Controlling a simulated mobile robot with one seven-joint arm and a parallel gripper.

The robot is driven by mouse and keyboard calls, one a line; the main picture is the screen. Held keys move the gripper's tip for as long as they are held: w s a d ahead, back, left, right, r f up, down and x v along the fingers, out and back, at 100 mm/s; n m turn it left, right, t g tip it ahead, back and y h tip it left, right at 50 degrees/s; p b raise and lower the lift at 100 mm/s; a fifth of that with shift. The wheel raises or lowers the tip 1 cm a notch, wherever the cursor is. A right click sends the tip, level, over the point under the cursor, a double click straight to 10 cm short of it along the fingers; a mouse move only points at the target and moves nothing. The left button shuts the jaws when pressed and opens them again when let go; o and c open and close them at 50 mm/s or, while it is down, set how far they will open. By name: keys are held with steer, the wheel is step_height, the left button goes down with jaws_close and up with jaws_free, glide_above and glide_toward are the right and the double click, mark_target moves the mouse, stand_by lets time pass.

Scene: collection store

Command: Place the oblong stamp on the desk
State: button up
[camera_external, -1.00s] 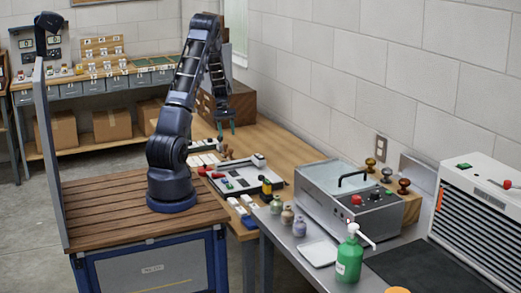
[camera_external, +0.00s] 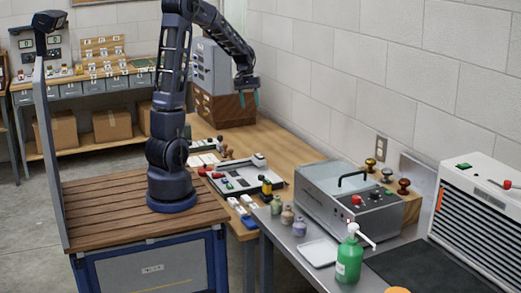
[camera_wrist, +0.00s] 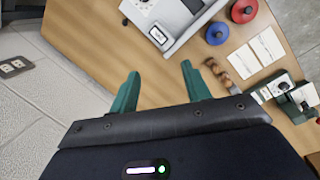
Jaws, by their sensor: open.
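My gripper (camera_external: 248,98) is open and empty, with teal fingers pointing down above the far right part of the wooden desk (camera_external: 262,145). More knob-handled stamps (camera_external: 403,186) stand on a wooden block by the grey machine.
A wooden cabinet (camera_external: 226,110) with grey drawers (camera_external: 212,66) stands at the desk's back, close to my gripper. The wall is at the right. A pale tray-like device (camera_external: 242,178) lies mid-desk. Red (camera_wrist: 243,10) and blue (camera_wrist: 216,33) round items sit near white cards (camera_wrist: 267,46).

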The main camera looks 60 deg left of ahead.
steer(key=s+d+r+m+t+y, duration=0.1)
steer(key=s+d+r+m, duration=0.3)
steer(key=d, duration=0.4)
steer(key=s+d+r+m+y, duration=0.1)
steer(key=s+d+r+m, duration=0.1)
steer(key=s+d+r, duration=0.45)
steer(key=s+d+m+t, duration=0.3)
steer(key=s+d+m, duration=0.2)
steer(key=s+d, duration=0.5)
steer(key=shift+s+d, duration=0.25)
steer(key=shift+d, duration=0.4)
steer(key=shift+r, duration=0.1)
